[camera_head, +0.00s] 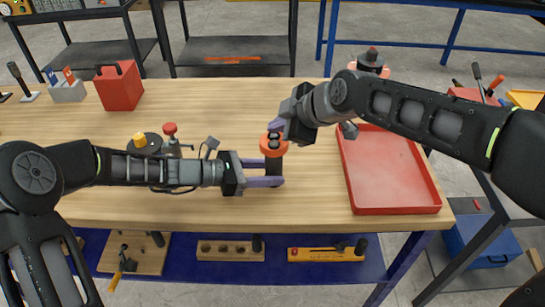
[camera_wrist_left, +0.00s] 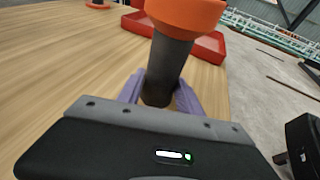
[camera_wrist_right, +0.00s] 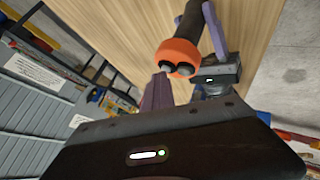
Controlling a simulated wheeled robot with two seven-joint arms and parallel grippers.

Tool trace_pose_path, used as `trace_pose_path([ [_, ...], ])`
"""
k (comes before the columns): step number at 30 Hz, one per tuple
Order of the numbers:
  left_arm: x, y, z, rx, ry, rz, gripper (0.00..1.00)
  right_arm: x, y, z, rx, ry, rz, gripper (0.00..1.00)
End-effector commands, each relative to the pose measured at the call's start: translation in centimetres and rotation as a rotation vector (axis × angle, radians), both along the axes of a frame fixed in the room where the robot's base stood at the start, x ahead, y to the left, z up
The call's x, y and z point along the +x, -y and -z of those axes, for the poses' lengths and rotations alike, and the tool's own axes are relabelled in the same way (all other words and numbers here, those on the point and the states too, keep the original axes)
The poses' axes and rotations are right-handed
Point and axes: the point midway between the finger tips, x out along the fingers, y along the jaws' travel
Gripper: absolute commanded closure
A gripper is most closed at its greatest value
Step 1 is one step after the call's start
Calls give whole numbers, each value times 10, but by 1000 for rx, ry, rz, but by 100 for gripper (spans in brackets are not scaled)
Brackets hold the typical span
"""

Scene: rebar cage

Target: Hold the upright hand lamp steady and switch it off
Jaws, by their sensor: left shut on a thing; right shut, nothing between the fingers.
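The hand lamp (camera_head: 271,147) has a dark cylindrical body and an orange head. It stands near the front of the wooden table and looks upright in the head view. My left gripper (camera_head: 277,172) is shut on the dark body, which also shows between its purple fingers in the left wrist view (camera_wrist_left: 168,68). The orange head (camera_wrist_right: 178,57) with dark round parts on its end shows in the right wrist view. My right gripper (camera_head: 278,130) is shut and empty, its fingertips (camera_wrist_right: 160,80) close beside the head. I cannot tell whether they touch it, or whether the lamp is lit.
A red tray (camera_head: 395,175) lies to the right on the table (camera_head: 320,190). A red box (camera_head: 119,87) stands at the back left. A dark round item with a yellow top (camera_head: 140,138) and a red-knobbed item (camera_head: 170,131) stand behind my left arm. The table's front edge is close.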

Motion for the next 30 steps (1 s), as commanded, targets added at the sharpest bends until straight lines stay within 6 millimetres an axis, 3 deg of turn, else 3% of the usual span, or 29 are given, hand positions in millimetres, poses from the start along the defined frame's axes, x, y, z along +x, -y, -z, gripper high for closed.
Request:
trace_pose_path([
  [19,0,0,0,-1,0,1,80,0,0,-11,0,-1,-1,100],
  [30,0,0,0,-1,0,0,81,0,0,-48,1,2,0,100],
])
